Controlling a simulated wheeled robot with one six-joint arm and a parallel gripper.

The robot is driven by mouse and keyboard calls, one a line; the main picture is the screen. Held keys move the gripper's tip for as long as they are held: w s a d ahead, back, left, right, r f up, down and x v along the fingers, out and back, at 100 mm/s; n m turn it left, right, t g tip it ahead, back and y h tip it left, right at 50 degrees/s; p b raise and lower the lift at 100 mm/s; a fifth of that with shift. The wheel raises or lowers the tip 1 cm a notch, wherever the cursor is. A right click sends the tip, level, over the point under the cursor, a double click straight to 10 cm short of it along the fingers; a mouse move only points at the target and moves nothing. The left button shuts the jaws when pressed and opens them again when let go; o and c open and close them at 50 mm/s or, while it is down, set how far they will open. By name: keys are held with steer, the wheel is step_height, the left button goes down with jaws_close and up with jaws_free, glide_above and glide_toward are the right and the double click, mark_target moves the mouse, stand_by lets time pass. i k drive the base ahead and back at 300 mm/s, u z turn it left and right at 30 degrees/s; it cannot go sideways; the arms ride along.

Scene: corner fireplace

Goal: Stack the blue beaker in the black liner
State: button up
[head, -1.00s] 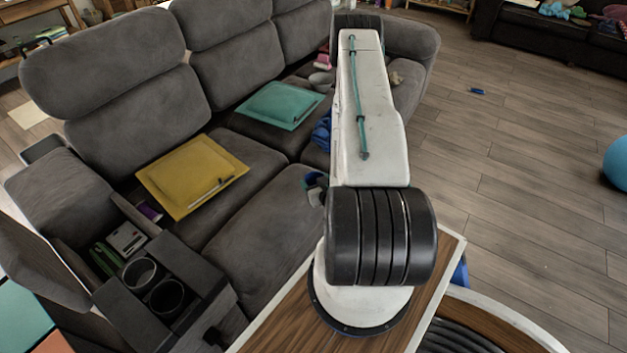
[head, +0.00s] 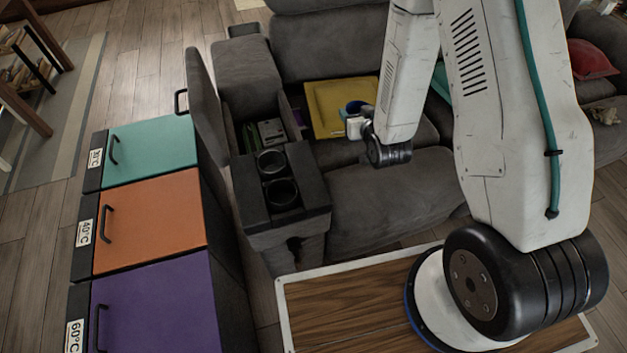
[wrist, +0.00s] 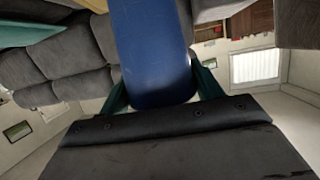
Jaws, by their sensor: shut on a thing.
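The blue beaker (wrist: 155,50) is between the green fingers of my gripper (wrist: 162,90) in the wrist view, shut on its sides. In the head view the beaker shows small and blue (head: 354,106) beside the white end of my gripper (head: 357,126), above the sofa seat. Two round black cup wells sit in the sofa console to the left of and below my gripper. The nearer well (head: 281,194) looks like the black liner; the farther one (head: 271,162) has a lighter rim. Both look empty, though their bottoms are dark. The beaker is apart from them.
The sofa console (head: 248,205) has an open compartment with small items (head: 267,131) behind the wells. A yellow folder (head: 325,105) lies on the seat. Teal, orange and purple drawers (head: 150,225) stand at left. Open floor (head: 140,75) lies behind them.

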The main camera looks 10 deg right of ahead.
mark_target(282, 202)
steer(key=k, duration=0.9)
steer(key=z, duration=1.55)
steer(key=i, duration=1.45)
steer(key=u, duration=3.95)
